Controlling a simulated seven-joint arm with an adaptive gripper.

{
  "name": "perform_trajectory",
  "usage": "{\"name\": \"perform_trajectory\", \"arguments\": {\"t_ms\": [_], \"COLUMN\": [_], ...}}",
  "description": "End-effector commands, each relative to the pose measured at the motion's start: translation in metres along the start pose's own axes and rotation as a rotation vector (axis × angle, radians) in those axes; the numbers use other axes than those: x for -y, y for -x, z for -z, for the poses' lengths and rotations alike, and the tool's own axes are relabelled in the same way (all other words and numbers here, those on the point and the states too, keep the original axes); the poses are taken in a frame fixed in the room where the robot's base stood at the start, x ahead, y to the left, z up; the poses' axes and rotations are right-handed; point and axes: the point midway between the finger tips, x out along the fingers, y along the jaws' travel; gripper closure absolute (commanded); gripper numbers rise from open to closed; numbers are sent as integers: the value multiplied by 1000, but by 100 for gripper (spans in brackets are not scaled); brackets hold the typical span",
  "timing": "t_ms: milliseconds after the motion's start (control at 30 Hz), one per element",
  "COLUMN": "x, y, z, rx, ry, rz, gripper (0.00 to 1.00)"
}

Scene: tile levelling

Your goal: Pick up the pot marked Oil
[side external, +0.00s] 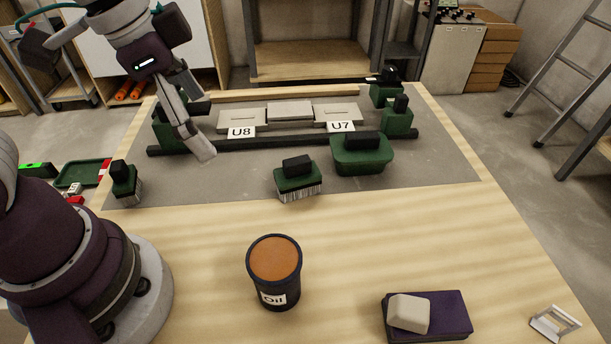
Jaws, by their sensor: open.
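The pot marked Oil (274,272) stands upright on the bare wood at the near middle of the table. It is dark, with an orange-brown top and a white label reading "Oil" on its front. My gripper (203,150) is up and to the left of the pot, above the grey mat, well apart from the pot. Its fingers point down and I see nothing between them. The view shows the fingers nearly edge-on, so the gap is hard to see.
A dark block with a pale piece (408,313) lies right of the pot. Green-topped brushes (298,181) and a green tub (362,155) stand on the grey mat (420,165). Tiles labelled U8 and U7 (290,111) lie behind. The wood around the pot is clear.

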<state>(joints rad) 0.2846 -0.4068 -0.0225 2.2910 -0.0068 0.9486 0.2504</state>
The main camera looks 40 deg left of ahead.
Motion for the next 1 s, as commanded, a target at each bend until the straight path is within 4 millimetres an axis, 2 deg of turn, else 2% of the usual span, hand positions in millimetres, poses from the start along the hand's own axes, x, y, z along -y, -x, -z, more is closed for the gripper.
{"name": "perform_trajectory", "arguments": {"t_ms": [33,100,200,300,433,667,833,1000], "x": [-21,-49,-84,-105,-112,-114,-113,-115], "y": [-10,-23,-38,-47,-66,-101,-134,-150], "z": [11,20,24,23,17,7,-1,-5], "rx": [59,123,190,226,242,240,243,237], "ry": [-189,-438,-715,-871,-922,-916,-914,-914], "rz": [-49,-107,-172,-208,-221,-219,-218,-218], "gripper": [7,7,7,7,7,7,7,7]}}
